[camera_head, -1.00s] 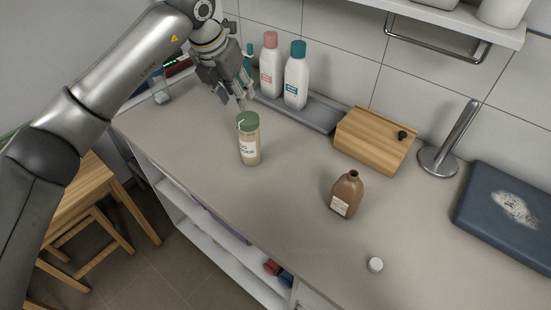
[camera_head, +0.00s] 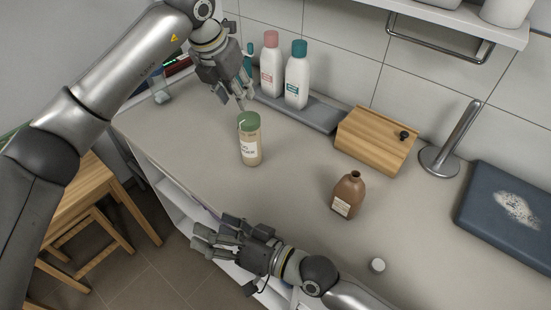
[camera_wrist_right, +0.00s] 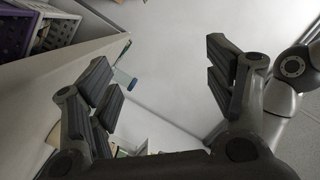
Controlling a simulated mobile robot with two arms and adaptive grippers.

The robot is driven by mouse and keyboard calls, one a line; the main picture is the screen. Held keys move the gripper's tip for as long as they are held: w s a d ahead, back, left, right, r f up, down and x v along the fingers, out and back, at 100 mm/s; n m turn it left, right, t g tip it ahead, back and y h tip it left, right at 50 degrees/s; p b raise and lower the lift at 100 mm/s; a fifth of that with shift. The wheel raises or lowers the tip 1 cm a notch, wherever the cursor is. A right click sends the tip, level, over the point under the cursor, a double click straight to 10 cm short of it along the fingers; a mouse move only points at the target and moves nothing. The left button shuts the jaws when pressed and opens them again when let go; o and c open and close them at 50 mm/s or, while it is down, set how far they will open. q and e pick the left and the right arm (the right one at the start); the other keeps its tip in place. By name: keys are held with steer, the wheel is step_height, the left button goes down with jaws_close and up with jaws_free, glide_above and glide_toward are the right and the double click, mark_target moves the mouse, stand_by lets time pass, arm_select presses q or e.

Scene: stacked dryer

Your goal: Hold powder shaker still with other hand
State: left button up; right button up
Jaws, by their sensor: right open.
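The powder shaker (camera_head: 250,148), a clear jar with pale powder, a white label and a green lid, stands upright on the counter in the head view. My left gripper (camera_head: 240,100) is just above and behind its lid, fingers pointing down; whether they touch it or are shut I cannot tell. My right gripper (camera_head: 207,236) is open and empty at the counter's front edge, below and apart from the shaker. In the right wrist view my open right gripper (camera_wrist_right: 160,75) has its fingers wide apart with nothing between them. I cannot make out the shaker there.
A wooden box (camera_head: 372,142), a grey tray (camera_head: 325,122) with two white bottles (camera_head: 297,80) (camera_head: 271,65) and a metal holder (camera_head: 440,160) line the wall.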

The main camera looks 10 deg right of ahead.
steer(key=w+d+t, duration=0.1)
steer(key=w+d, duration=0.1)
steer(key=w, duration=0.1)
steer(key=w+d+n+t+h, duration=0.1)
steer(key=w+d, duration=0.2)
steer(key=w, duration=0.1)
steer(key=w+d+n+t+h, duration=0.1)
steer(key=w+d, duration=0.1)
steer(key=w, duration=0.2)
steer(key=shift+d+f+t, duration=0.2)
steer(key=shift+d+t, duration=0.1)
steer(key=n+t+h, duration=0.2)
glide_toward(257, 142)
steer(key=shift+w+a, duration=0.7)
steer(key=shift+a, duration=0.25)
steer(key=shift+w+d, duration=0.1)
steer(key=shift+w, duration=0.15)
steer(key=x, duration=1)
steer(key=shift+w, duration=0.25)
steer(key=c, duration=1.2)
